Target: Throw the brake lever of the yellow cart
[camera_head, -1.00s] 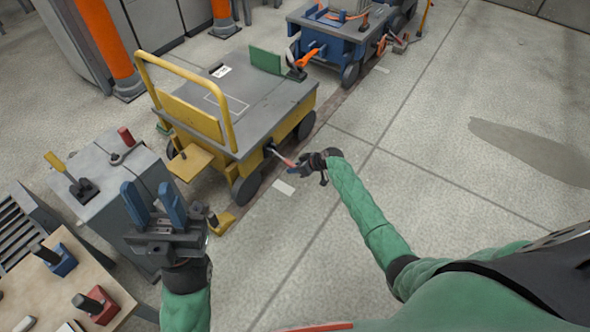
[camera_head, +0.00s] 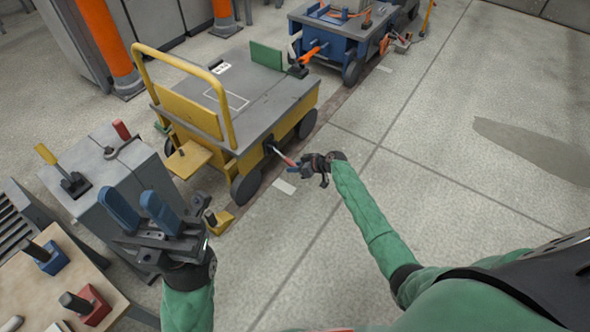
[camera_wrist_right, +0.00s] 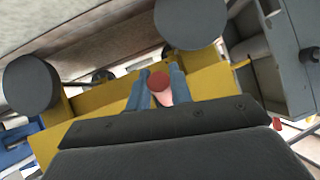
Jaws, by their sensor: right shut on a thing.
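The yellow cart (camera_head: 272,95) stands at centre left, with a grey deck and a yellow push rail. Its brake lever (camera_head: 281,155) sticks out of the cart's near side, with a red grip. My right gripper (camera_head: 303,163) is at the outer end of the lever, beside the cart. In the right wrist view the lever's red round end (camera_wrist_right: 159,80) sits between the blue fingers, which are shut on it. The cart's yellow side and dark wheels lie behind it. My left gripper (camera_head: 138,202) is open and empty in front of a grey cabinet, away from the cart.
A grey cabinet (camera_head: 112,175) with a yellow-handled lever (camera_head: 62,170) stands at left. A wooden table (camera_head: 35,287) with red and blue blocks is at lower left. A blue cart (camera_head: 345,40) stands behind the yellow one. Floor at right is clear.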

